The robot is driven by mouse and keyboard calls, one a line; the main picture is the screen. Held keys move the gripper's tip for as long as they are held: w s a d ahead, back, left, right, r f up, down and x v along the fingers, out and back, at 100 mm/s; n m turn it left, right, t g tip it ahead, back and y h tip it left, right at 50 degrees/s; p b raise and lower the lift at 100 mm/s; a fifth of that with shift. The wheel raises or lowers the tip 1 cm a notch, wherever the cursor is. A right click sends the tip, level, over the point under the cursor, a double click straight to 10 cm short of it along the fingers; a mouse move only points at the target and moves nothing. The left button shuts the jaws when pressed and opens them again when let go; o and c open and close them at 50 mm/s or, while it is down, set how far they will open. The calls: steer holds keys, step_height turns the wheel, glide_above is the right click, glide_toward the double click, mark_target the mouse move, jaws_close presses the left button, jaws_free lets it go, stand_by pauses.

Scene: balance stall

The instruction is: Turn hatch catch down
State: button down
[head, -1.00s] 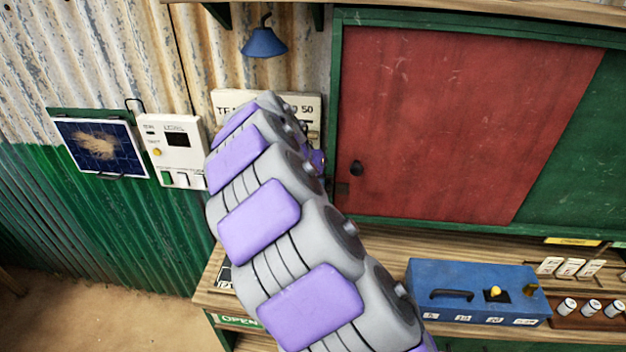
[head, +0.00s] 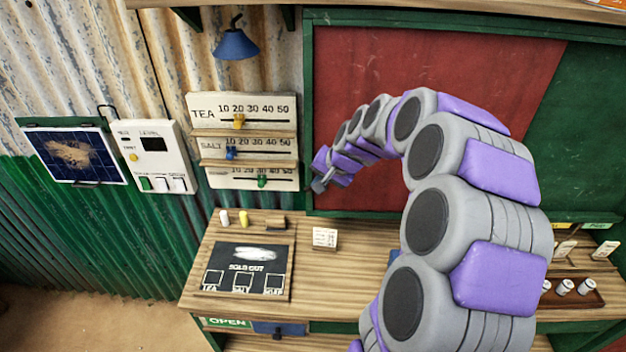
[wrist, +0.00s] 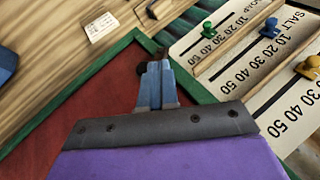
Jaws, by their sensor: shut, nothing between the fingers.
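The red hatch panel (head: 430,75) sits in a green frame; it also fills the left of the wrist view (wrist: 85,105). My gripper (head: 320,183) is shut and empty at the panel's lower left edge, beside the green frame. In the wrist view its blue-grey fingers (wrist: 154,78) point at a small dark piece (wrist: 160,52) by the frame, probably the catch. The fingers cover much of it, so its turn and any touch cannot be told. A dark round knob shows partly just left of the fingers. In the head view my gripper and arm hide the catch.
A white slider board (head: 243,140) hangs close to the left of the frame. Below is a wooden counter (head: 215,262) with a black sold-out board (head: 243,282) and a small white card (head: 325,237). A blue lamp (head: 236,43) hangs above.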

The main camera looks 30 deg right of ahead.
steer(key=d+t+y+b, duration=0.1)
steer(key=s+d+f+m+t+y, duration=0.1)
steer(key=shift+s+f+y+b, duration=0.1)
steer(key=shift+f+y+b, duration=0.15)
steer(key=shift+y+b, duration=0.15)
steer(key=shift+a, duration=0.25)
steer(key=shift+w+a+f, duration=0.4)
steer(key=shift+w+a, duration=0.05)
steer(key=w+a+r+p+v, duration=0.1)
steer(key=r+p+v, duration=0.1)
steer(key=v, duration=1)
steer(key=shift+w+p, duration=0.3)
steer(key=shift+p, duration=0.45)
steer(key=shift+a, duration=0.25)
